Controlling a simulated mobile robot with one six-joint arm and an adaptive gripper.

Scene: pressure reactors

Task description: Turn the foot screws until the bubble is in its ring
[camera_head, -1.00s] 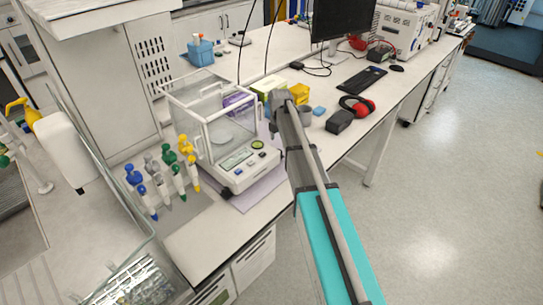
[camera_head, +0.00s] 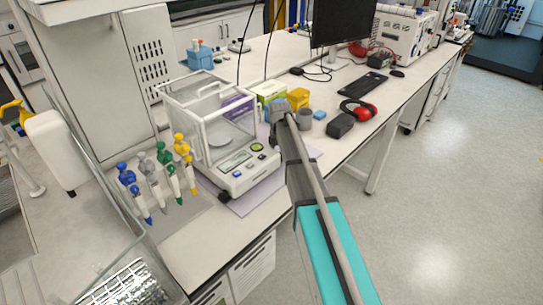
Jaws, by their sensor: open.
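The white balance (camera_head: 237,182) with a clear draft shield stands on a lilac mat (camera_head: 262,192) at the near end of the bench. A round yellow-green level (camera_head: 257,147) sits on its front panel, right of the display (camera_head: 236,162). The bubble is too small to make out. A dark foot (camera_head: 225,196) shows under the front-left corner; the other feet are hidden or unclear. My gripper (camera_head: 273,134) is partly visible beside the balance's right side, below the end of my arm. It is open and looks empty; its fingertips are hard to make out.
Several pipettes (camera_head: 152,178) stand left of the balance. A glass panel (camera_head: 95,165) rises at the left.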

